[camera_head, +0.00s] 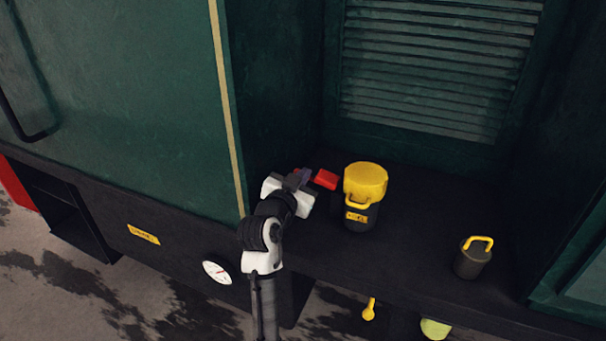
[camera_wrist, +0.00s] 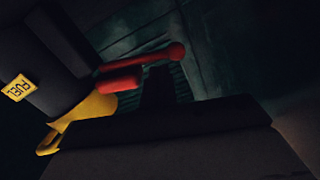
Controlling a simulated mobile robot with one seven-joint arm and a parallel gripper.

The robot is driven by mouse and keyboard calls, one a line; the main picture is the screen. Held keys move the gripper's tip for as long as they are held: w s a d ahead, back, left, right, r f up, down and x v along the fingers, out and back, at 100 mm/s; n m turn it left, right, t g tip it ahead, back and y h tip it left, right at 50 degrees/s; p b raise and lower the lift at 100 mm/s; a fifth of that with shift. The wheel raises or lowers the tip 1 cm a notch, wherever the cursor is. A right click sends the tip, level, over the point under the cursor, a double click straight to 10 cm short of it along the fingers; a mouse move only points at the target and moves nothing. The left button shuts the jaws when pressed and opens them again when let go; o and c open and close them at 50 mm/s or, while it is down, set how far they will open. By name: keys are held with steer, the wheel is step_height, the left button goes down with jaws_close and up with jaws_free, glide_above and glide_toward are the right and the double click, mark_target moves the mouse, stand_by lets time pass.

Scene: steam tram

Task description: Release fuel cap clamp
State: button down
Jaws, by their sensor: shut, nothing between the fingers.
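The fuel filler is a dark cylinder (camera_head: 358,218) with a yellow cap (camera_head: 366,180) and a yellow handle on its front. It stands upright on the dark ledge, and its FUEL label (camera_wrist: 18,87) shows in the wrist view. A red clamp lever (camera_head: 326,179) sticks out on the left of the cap. In the wrist view the red lever (camera_wrist: 122,81) has a rod ending in a red ball. My gripper (camera_head: 304,176) is shut and empty, just left of the red lever. Whether it touches the lever I cannot tell. The clamp's far side is hidden.
A small dark canister (camera_head: 472,260) with a yellow handle stands to the right on the ledge. A green wall panel (camera_head: 130,100) rises close on the left, and a louvred panel (camera_head: 430,70) stands behind.

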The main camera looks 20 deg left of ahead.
steer(key=shift+a+f+n+b, duration=0.2)
steer(key=shift+f+n+b, duration=0.2)
steer(key=shift+n, duration=0.2)
steer(key=shift+a+f+n+b, duration=0.15)
steer(key=shift+f+n+b, duration=0.15)
steer(key=shift+f+n, duration=0.25)
steer(key=shift+r, duration=0.15)
